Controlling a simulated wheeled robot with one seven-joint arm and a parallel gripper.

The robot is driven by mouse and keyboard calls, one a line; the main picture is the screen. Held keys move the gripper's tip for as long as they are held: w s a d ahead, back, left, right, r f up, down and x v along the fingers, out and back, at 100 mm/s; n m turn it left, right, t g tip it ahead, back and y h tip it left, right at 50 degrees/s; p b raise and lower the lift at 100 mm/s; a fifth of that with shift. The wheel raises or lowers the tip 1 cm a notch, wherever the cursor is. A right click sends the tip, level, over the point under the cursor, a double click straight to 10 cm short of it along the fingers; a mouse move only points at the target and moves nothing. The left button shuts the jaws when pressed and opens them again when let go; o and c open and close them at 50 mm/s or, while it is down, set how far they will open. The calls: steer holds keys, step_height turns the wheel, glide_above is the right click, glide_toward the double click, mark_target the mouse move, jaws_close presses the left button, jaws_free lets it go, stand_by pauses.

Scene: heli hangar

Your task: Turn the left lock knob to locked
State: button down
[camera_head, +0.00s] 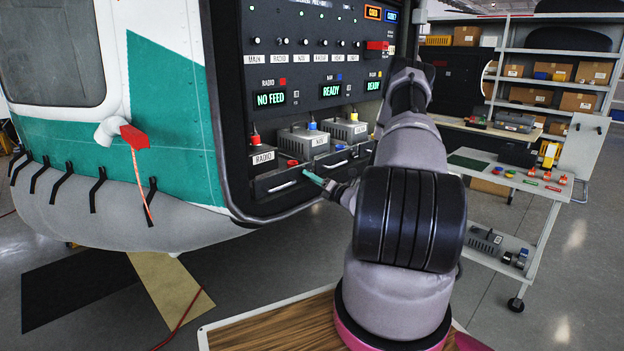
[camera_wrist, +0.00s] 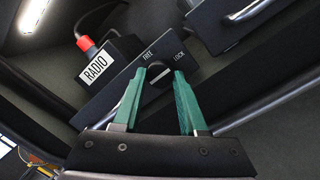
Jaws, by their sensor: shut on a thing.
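The left lock knob (camera_wrist: 158,71) is a small round black knob with a pale bar across it. It sits on the dark front strip of the RADIO unit's tray, between the printed words FREE and LOCK. In the wrist view the pale bar lies slightly slanted; which word it points to I cannot tell for sure. My gripper (camera_wrist: 161,82), with green fingers, is shut on the knob, one finger on each side. In the head view my gripper (camera_head: 309,175) reaches the lower left of the rack, and the knob is hidden there.
The grey RADIO box (camera_head: 263,158) with a red connector sits behind the tray front. The NAV box (camera_head: 303,140) and another box (camera_head: 346,129) stand to its right. Display panels are above. A wheeled cart (camera_head: 520,185) with small parts stands at right.

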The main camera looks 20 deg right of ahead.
stand_by(0.4)
steer(key=shift+c, duration=2.2)
jaws_free()
steer(key=v, duration=1)
steer(key=shift+s+d, duration=0.15)
steer(key=shift+s, duration=0.25)
